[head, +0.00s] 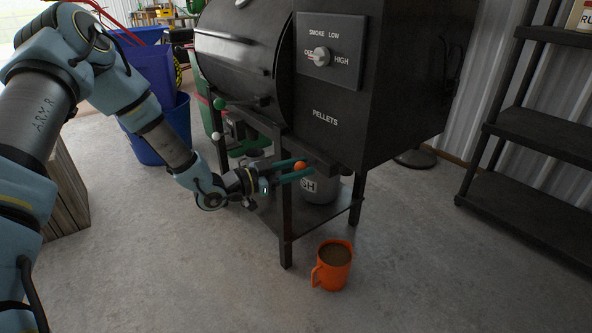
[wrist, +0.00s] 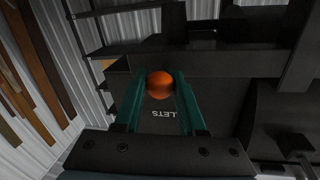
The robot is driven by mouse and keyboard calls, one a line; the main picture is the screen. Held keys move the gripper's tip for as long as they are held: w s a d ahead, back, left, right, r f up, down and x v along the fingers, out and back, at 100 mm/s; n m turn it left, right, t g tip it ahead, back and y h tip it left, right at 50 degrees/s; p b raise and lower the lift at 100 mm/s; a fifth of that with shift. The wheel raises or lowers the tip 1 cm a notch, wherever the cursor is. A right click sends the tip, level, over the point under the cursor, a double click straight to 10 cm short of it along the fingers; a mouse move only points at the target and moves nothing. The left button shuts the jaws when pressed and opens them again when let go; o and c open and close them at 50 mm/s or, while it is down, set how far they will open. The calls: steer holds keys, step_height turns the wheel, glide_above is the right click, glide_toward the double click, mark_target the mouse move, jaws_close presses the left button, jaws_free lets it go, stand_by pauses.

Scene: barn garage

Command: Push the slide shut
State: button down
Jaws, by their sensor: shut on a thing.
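A black pellet smoker (head: 390,110) stands on a dark frame in the head view. An orange ball knob (head: 300,165) is at the lower front of its hopper, below the PELLETS lettering. My gripper (head: 304,170) reaches in from the left with its teal fingers on either side of this knob, shut on it. In the wrist view, the orange knob (wrist: 160,84) sits between the two fingertips (wrist: 160,92). The slide behind the knob is hidden, so I cannot tell how far out it is. A green knob (head: 219,104) and a white knob (head: 217,137) are further left.
An orange mug (head: 332,265) with brown liquid stands on the floor before the smoker. A grey bucket (head: 320,190) sits on the lower shelf, behind my fingers. A black shelf unit (head: 530,120) is at right; blue bins (head: 155,110) are at left.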

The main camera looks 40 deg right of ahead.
steer(key=c, duration=0.5)
jaws_free()
steer(key=shift+d, duration=0.2)
steer(key=v, duration=1)
steer(key=shift+a, duration=0.4)
steer(key=shift+w, duration=0.15)
